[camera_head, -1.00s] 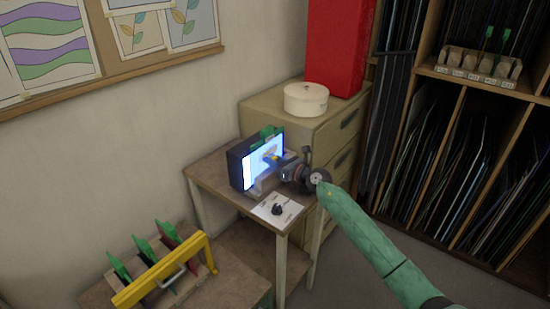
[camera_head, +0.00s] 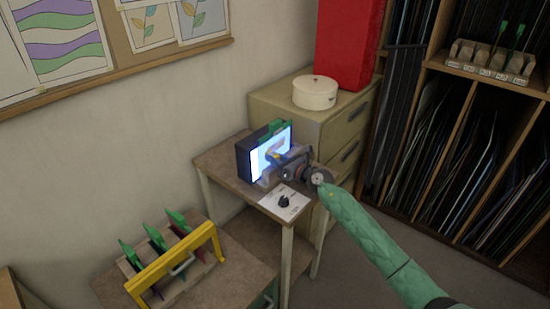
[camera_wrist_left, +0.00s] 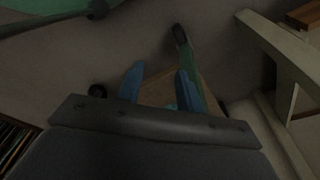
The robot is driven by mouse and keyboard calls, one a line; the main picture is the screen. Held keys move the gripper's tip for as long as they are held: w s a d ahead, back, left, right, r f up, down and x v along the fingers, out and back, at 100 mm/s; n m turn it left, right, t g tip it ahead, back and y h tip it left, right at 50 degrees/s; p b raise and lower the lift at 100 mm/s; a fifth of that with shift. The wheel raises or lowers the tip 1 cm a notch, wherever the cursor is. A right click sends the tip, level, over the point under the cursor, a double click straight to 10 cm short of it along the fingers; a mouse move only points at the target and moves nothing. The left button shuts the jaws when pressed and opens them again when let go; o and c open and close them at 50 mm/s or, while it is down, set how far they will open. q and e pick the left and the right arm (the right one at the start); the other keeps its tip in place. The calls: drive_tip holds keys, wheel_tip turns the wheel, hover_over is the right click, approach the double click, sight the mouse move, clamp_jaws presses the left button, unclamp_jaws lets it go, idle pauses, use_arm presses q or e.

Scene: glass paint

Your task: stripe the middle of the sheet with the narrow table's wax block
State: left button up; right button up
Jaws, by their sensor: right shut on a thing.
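The lit sheet (camera_head: 257,164) stands upright in a dark frame on the narrow table (camera_head: 221,161), with a green clip (camera_head: 274,128) at its top. My right gripper (camera_head: 276,160) is at the sheet's right half, its wrist to the right of it. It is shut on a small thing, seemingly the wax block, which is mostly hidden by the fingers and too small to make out. I cannot tell whether it touches the sheet or has left a stripe. In the left wrist view my left gripper (camera_wrist_left: 158,88) has its blue fingers apart and nothing visible between them.
A white card with a dark knob (camera_head: 284,202) lies at the table's front. A rack with a yellow bar (camera_head: 172,265) and several green-handled pieces stands on a lower bench at left. A drawer cabinet (camera_head: 347,126) with a white round tin (camera_head: 315,95) stands behind; shelves fill the right.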

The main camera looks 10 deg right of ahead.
drive_tip(key=shift+v, duration=2.8)
drive_tip(key=shift+d, duration=0.15)
drive_tip(key=v, duration=0.2)
drive_tip(key=shift+s+d, duration=0.2)
drive_tip(key=shift+s, duration=0.15)
drive_tip(key=shift+r, duration=0.15)
